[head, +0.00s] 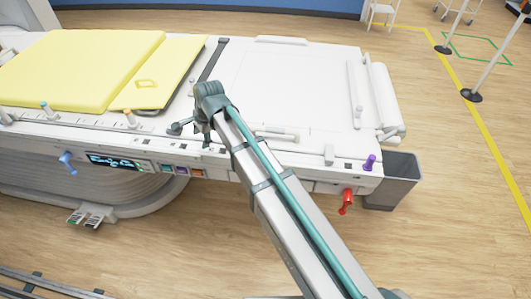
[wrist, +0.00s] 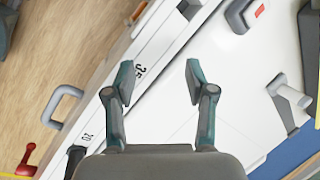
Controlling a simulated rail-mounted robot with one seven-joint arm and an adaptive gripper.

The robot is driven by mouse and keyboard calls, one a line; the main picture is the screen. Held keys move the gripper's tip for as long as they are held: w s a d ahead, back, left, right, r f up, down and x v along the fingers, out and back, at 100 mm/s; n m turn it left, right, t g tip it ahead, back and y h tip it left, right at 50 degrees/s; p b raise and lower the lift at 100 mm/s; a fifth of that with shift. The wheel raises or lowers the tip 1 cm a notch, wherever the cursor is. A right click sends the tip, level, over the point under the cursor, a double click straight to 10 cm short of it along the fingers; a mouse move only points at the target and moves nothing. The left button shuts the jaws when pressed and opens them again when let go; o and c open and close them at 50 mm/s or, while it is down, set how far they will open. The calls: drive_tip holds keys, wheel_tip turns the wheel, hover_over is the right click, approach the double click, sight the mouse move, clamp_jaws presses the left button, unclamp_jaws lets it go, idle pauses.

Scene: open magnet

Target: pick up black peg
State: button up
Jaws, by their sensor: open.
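My gripper (wrist: 158,80) is open and empty in the wrist view, with its two teal-tipped fingers apart above the white table surface. In the head view my gripper (head: 190,130) hangs over the near edge of the white table (head: 290,75), right of the yellow pad. A short dark piece (wrist: 76,158) shows at the lower left of the wrist view beside the mark 20. It may be the black peg, but it is partly cut off by my gripper body. I cannot make out a black peg in the head view, where my arm covers part of the edge.
A red peg (head: 346,201) and a blue peg (head: 67,162) stick out from the table's near side. A purple peg (head: 370,162) stands at the right corner, above a grey bin (head: 400,180).

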drive_tip(key=s+d+r+h, duration=0.1)
drive_tip(key=d+r, duration=0.1)
drive_tip(key=d, duration=0.5)
drive_tip(key=s+d+r+m+g+h, duration=0.1)
drive_tip(key=d+r, duration=0.1)
drive_tip(key=d, duration=0.4)
drive_tip(key=s+d+r+m+h, duration=0.1)
drive_tip(key=d+r, duration=0.1)
drive_tip(key=d, duration=0.5)
drive_tip(key=shift+d+r+g+b, duration=0.3)
drive_tip(key=shift+r+g, duration=0.1)
drive_tip(key=shift+d+f, duration=0.15)
drive_tip(key=shift+d, duration=0.1)
drive_tip(key=shift+a+f+p, duration=0.1)
drive_tip(key=shift+f+p, duration=1.35)
drive_tip(key=shift+f, duration=3.65)
clamp_jaws()
